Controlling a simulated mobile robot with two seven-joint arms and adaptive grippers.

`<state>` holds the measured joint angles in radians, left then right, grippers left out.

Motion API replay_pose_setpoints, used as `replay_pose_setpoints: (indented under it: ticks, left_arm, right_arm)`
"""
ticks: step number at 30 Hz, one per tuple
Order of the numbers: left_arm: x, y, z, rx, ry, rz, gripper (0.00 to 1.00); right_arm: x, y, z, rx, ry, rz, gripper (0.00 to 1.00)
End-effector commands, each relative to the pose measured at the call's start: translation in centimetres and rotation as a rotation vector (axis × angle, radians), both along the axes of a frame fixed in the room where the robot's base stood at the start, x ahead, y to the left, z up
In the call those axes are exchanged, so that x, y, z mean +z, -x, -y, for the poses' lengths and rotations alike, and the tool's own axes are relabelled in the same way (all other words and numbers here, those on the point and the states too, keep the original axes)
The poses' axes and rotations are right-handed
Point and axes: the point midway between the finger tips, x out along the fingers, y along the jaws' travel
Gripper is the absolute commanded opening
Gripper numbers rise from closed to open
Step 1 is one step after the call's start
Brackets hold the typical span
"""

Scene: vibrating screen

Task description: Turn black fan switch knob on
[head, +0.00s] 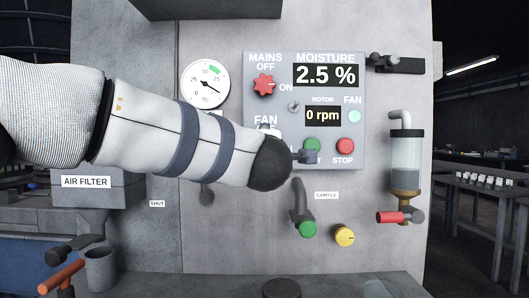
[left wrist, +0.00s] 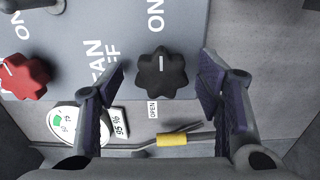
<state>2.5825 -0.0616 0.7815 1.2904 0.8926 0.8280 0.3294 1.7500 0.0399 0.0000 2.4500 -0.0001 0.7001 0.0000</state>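The black star-shaped fan knob (left wrist: 160,75) is in the middle of the left wrist view. Its white mark points up in that picture, toward the ON label (left wrist: 155,14); the FAN OFF label (left wrist: 103,66) is to its left. My left gripper (left wrist: 163,82) is open, with one finger on each side of the knob; I cannot tell if either touches it. In the head view my left forearm and wrist cover the knob and much of its label. My right gripper is in neither view.
The panel (head: 254,100) also carries a red mains knob (head: 264,86), a green button (head: 312,146) and a red STOP button (head: 345,146). The rotor display (head: 323,116) reads 0 rpm. Below are a green-ended handle (head: 307,229) and a yellow knob (head: 344,236).

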Motion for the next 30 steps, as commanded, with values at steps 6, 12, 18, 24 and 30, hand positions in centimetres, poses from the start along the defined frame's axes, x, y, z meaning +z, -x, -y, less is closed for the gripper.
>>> replay_pose_setpoints:
  ticks: [6, 12, 18, 24, 30]
  left_arm:
    - [-0.1, 0.1, 0.0, 0.0, 0.001, -0.002, 0.6]
    - [0.0, 3.7, 0.0, -0.003, -0.001, -0.001, 0.6]
    - [0.0, 9.1, 0.0, -0.002, -0.002, 0.0, 0.6]
    - [-0.1, 11.7, 0.0, 0.0, 0.0, -0.001, 0.6]
    - [-0.1, 12.0, 0.0, 0.0, 0.001, -0.001, 0.6]
  right_arm:
    - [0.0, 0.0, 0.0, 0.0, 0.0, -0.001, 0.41]
    - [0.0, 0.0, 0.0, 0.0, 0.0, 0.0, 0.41]
    - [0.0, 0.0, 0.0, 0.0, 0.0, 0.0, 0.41]
    - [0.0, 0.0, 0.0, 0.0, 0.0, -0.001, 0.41]
    - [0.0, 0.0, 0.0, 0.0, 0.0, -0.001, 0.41]
